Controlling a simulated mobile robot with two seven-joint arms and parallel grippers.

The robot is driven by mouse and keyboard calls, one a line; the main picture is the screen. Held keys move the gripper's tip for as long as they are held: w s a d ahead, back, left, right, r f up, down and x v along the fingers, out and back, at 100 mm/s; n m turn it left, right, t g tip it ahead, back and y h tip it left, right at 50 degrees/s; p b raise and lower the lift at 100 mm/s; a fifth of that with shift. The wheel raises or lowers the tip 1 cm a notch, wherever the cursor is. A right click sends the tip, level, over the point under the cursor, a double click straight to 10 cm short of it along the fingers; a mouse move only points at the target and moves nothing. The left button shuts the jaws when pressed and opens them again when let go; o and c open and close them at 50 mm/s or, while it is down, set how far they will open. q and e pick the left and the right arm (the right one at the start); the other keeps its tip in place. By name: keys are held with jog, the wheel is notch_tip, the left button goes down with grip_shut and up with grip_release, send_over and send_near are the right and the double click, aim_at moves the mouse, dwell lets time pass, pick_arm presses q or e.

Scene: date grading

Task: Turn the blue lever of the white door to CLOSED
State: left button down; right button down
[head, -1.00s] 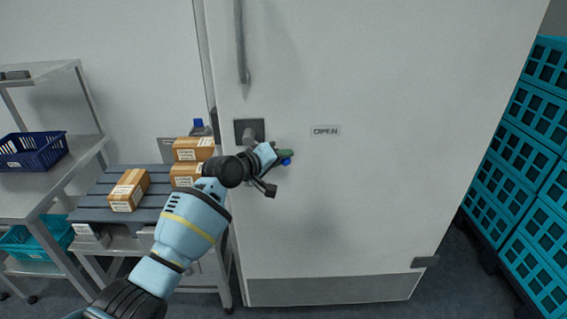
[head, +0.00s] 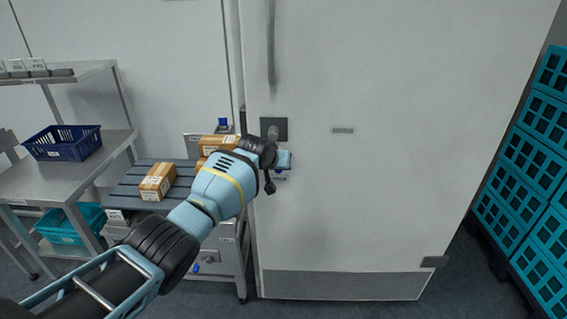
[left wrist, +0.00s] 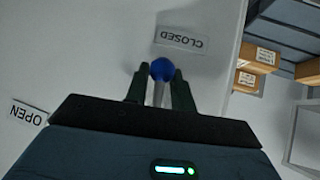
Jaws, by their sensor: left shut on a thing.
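The white door (head: 380,90) fills the middle of the head view. The lever's dark mounting plate (head: 281,123) is near the door's left edge. The OPEN label (head: 343,130) is to the plate's right, too blurred to read there; it also shows in the left wrist view (left wrist: 28,116). My left gripper (head: 284,165) is shut on the blue lever (left wrist: 160,70); the round blue knob shows between its fingertips. In the left wrist view the CLOSED label (left wrist: 182,40) appears upside down, just beyond the knob and slightly to its right. My forearm hides part of the lever in the head view.
A slatted table with cardboard boxes (head: 157,182) stands left of the door. A shelf with a dark blue basket (head: 62,143) is at far left. Stacked teal crates (head: 535,180) stand to the right. The door face right of my gripper is clear.

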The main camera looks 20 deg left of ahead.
pick_arm(q)
jog(key=shift+s+a+m+y, duration=0.15)
jog(key=shift+a+m+y, duration=0.15)
jog(key=shift+a+y, duration=0.35)
pick_arm(e)
jog(key=shift+w+d+r, duration=0.15)
jog(key=shift+w+r, duration=0.2)
pick_arm(q)
jog(key=c, duration=1.5)
grip_release()
jog(key=shift+a, duration=0.1)
pick_arm(e)
jog(key=shift+w, duration=0.1)
